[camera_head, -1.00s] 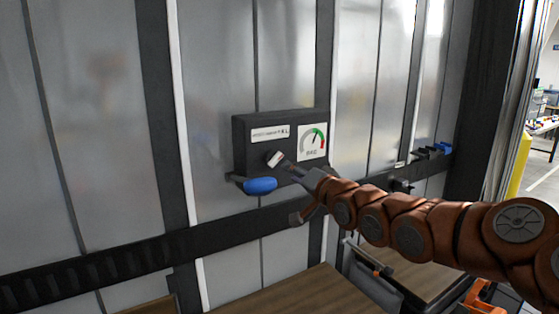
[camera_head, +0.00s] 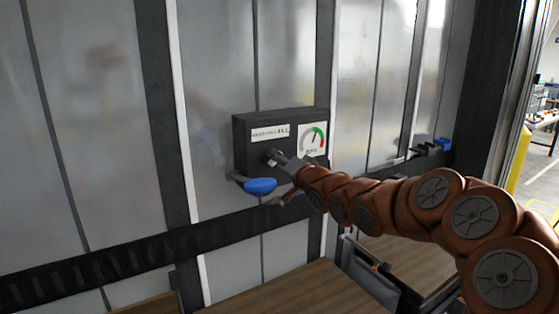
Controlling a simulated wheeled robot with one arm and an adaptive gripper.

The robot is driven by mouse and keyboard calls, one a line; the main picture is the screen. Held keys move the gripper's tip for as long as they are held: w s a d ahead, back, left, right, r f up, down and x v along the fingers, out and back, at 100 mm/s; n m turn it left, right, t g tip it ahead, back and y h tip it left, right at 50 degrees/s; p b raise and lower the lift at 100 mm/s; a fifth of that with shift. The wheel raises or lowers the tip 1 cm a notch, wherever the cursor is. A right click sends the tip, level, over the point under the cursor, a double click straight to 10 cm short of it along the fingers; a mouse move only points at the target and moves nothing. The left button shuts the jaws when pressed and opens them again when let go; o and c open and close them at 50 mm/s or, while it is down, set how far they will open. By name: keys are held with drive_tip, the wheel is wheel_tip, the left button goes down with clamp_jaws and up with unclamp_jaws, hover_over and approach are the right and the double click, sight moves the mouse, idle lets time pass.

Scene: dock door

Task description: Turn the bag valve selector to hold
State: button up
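The bag valve box (camera_head: 243,139) is a dark box fixed to the metal wall, with a white label (camera_head: 270,132) and a gauge (camera_head: 312,139) with green and red arcs on its front. The gauge needle points up. My gripper (camera_head: 273,157) is at the front of the box, below the label, and appears to be at the selector. The selector is mostly hidden behind it, so its setting cannot be read. The fingers are too small and covered to tell whether they are open or shut.
A blue handle (camera_head: 260,186) sticks out just below the box, close under my gripper. A dark rail (camera_head: 100,278) runs along the wall. Wooden-topped surfaces (camera_head: 300,292) stand below. Another blue-and-dark fitting (camera_head: 432,148) is on the wall to the right.

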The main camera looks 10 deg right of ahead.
drive_tip(key=shift+c, duration=0.4)
clamp_jaws()
idle(0.4)
drive_tip(key=shift+n+b, duration=0.85)
drive_tip(key=shift+n, duration=4.05)
drive_tip(key=shift+o, duration=0.4)
unclamp_jaws()
